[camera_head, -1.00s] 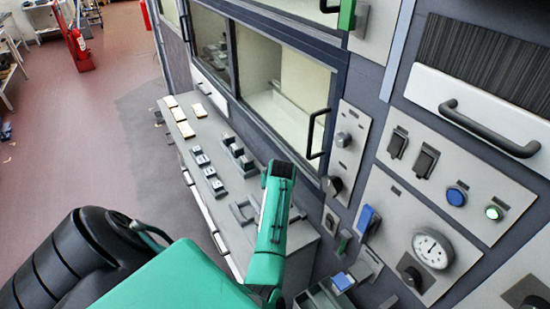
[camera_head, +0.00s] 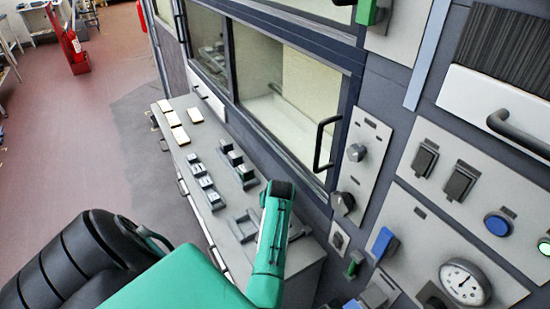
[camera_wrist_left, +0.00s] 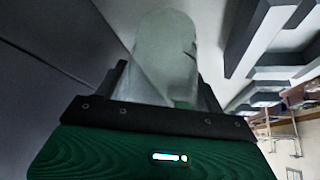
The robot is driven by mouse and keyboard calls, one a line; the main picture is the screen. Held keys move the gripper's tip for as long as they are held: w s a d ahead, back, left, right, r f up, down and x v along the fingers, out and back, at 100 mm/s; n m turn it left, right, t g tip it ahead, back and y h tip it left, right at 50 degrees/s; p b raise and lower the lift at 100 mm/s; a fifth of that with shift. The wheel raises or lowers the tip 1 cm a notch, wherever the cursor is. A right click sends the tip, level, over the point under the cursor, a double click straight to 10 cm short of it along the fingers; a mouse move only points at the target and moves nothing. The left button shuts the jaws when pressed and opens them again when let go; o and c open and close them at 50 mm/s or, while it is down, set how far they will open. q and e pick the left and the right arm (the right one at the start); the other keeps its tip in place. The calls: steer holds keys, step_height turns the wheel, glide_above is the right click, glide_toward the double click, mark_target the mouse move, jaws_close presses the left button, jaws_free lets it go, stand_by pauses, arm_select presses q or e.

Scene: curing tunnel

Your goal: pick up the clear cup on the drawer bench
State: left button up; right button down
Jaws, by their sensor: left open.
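The clear cup (camera_wrist_left: 165,55) shows in the left wrist view as a pale, see-through cylinder. My left gripper (camera_wrist_left: 162,88) is open, with one dark finger at each side of the cup's lower part in the picture. I cannot tell whether the fingers touch it. In the head view, the drawer bench (camera_head: 222,225) runs along the machine, with my green left arm over its near end. The cup and the left gripper do not show there. My right gripper is in neither view.
Pale blocks (camera_head: 180,135) and several small dark fixtures (camera_head: 200,180) are on the bench. A control panel with a gauge (camera_head: 465,282) and a door handle (camera_head: 325,145) stand close right of my arm.

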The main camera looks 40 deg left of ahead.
arm_select(q)
steer(key=shift+d+r, duration=0.15)
steer(key=shift+c, duration=0.2)
steer(key=shift+s, duration=0.1)
steer(key=c, duration=0.4)
steer(key=shift+c, duration=1.4)
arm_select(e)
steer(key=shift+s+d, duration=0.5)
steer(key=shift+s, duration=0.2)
